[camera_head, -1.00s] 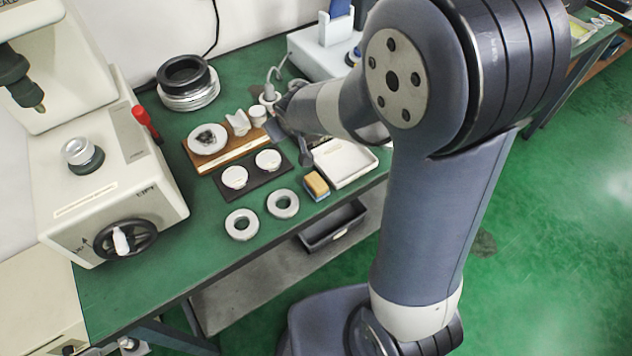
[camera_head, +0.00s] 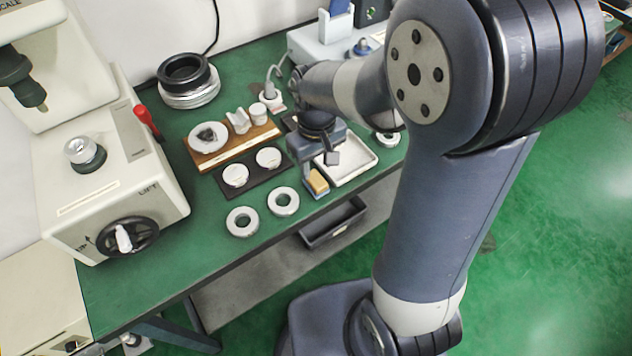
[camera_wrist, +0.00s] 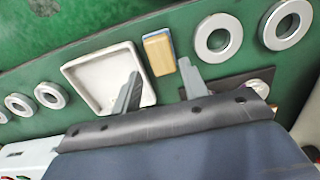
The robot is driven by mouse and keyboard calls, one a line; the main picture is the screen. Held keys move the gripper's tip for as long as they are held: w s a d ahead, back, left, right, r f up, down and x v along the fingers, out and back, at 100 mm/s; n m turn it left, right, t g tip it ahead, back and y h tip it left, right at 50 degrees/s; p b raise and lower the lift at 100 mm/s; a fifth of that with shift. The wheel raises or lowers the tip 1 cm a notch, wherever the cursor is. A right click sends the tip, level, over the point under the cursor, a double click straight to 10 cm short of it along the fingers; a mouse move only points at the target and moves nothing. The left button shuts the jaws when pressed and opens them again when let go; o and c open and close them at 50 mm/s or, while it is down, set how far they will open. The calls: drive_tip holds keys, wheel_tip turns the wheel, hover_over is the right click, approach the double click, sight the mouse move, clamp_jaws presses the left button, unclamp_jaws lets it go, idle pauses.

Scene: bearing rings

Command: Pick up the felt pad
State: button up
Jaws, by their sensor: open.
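The felt pad looks like a small tan block with a blue side (camera_head: 317,182). In the wrist view the felt pad (camera_wrist: 158,53) sits just beyond the fingertips, beside the tray. My gripper (camera_head: 320,169) hangs over the bench by the pad and the tray's left part. In the wrist view my gripper (camera_wrist: 159,68) is open and empty, its two fingers apart with the pad roughly in line with the gap. I cannot tell its height above the pad.
The white tray (camera_head: 362,168) is right beside the pad. Two metal rings (camera_head: 284,201) (camera_head: 242,221) lie to the left in front. A dark plate with two white discs (camera_head: 258,188) and a wooden stand (camera_head: 205,162) are further left. The bench's front edge is close.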

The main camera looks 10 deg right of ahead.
sight(316, 179)
drive_tip(key=shift+f, duration=3.05)
drive_tip(key=shift+c, duration=0.3)
drive_tip(key=c, duration=0.6)
wheel_tip(316, 179, up, 10)
drive_tip(key=shift+r+p, duration=0.1)
drive_tip(key=shift+p, duration=0.2)
